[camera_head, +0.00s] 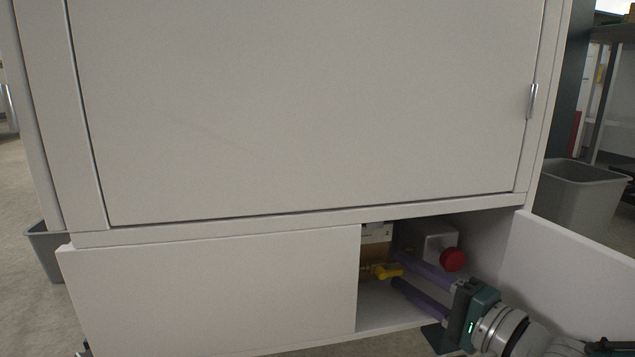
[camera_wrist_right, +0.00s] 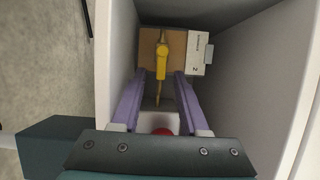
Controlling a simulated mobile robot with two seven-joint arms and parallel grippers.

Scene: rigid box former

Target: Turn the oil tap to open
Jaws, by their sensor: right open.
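The oil tap, with a yellow handle (camera_head: 388,271), is inside the open lower compartment of the white cabinet. In the right wrist view the handle (camera_wrist_right: 162,62) stands lengthwise up the picture in front of a brown panel, with a thin brass-coloured stem below it. My right gripper (camera_head: 399,269) reaches into the compartment from the right. Its two purple fingers are apart, with nothing held between them. In the right wrist view the fingertips (camera_wrist_right: 160,75) lie on either side of the handle's line; whether they reach its depth is unclear. My left gripper is out of view.
A red round knob (camera_head: 452,260) on a pale box sits right of the tap; it also shows in the right wrist view (camera_wrist_right: 162,131). A white labelled box (camera_wrist_right: 199,54) is beside the handle. The open cabinet door (camera_head: 570,265) stands at the right, near my right arm.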

